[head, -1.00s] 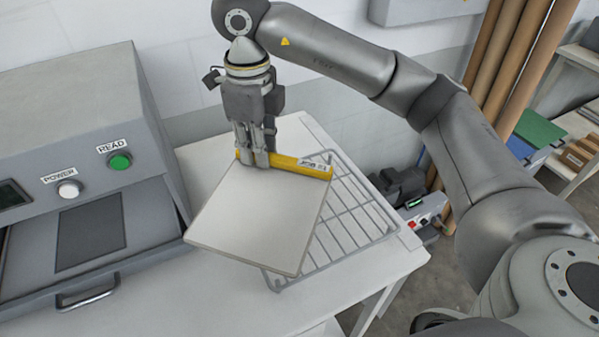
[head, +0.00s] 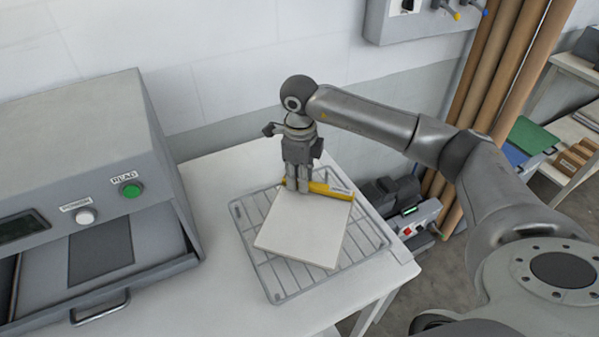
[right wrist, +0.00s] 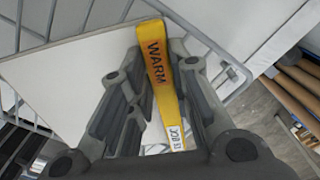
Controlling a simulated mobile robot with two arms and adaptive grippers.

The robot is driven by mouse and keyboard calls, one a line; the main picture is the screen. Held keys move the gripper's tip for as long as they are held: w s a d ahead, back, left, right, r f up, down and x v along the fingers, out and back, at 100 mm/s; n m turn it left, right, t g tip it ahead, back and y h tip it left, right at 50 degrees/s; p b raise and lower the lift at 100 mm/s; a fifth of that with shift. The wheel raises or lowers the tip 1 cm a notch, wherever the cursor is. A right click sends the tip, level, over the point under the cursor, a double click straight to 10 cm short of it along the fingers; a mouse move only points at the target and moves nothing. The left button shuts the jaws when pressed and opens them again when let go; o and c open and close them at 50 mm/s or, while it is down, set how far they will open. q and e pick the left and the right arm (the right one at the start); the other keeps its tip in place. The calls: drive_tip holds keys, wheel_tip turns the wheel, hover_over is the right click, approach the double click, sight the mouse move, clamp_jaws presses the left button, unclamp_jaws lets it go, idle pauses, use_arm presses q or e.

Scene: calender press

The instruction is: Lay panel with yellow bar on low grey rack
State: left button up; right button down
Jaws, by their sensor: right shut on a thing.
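The white panel (head: 300,229) with the yellow bar (head: 330,190) along its far edge is over the low grey wire rack (head: 262,275) on the white table. My right gripper (head: 297,187) is shut on the yellow bar from above. The panel lies within the rack's outline, turned a little to it; I cannot tell whether it touches the wires. In the right wrist view the bar (right wrist: 159,65), lettered "WARM", runs between the two fingers (right wrist: 160,110), with the panel (right wrist: 80,80) and rack wires (right wrist: 40,25) below. My left gripper is not in view.
A grey press (head: 75,150) with a green READ button and a white POWER button stands at the left of the table. Free table top (head: 215,165) shows behind the rack. Brown rolls (head: 490,100) and a side shelf stand at right.

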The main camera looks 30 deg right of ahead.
drive_tip(key=shift+f, duration=0.2)
drive_tip(key=c, duration=1.3)
unclamp_jaws()
drive_tip(key=shift+r, duration=0.3)
drive_tip(key=shift+r+b, duration=1.95)
drive_tip(key=shift+r, duration=3.8)
